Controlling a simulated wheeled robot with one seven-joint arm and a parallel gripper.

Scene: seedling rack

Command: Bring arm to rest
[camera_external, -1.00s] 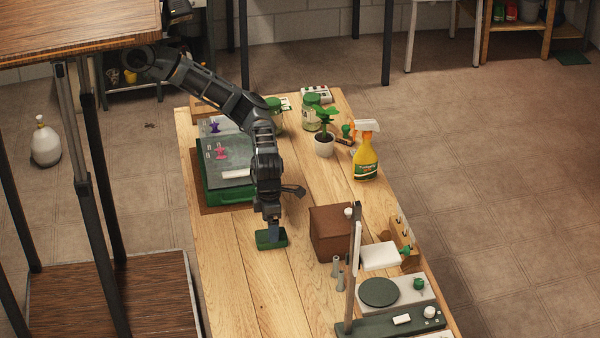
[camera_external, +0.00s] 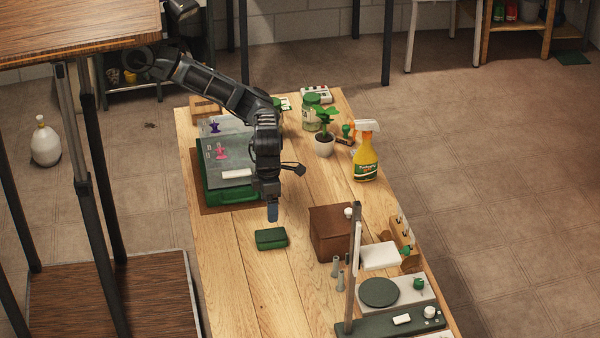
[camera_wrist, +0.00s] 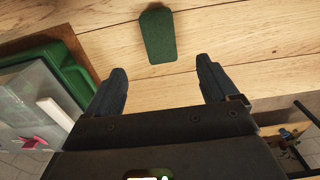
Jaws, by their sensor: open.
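My gripper (camera_external: 272,212) hangs pointing down above the wooden table, open and empty. In the wrist view its two fingers (camera_wrist: 160,85) are spread apart with nothing between them. A small dark green block (camera_external: 271,239) lies on the table just below and in front of the fingertips, apart from them. The block also shows in the wrist view (camera_wrist: 158,36), beyond the fingertips.
A green tray (camera_external: 232,194) with a grey top stands left of my gripper. A brown box (camera_external: 332,233) stands close on the right. A potted plant (camera_external: 324,143), a yellow spray bottle (camera_external: 366,160) and a scale (camera_external: 380,293) are farther right. The table's near left part is clear.

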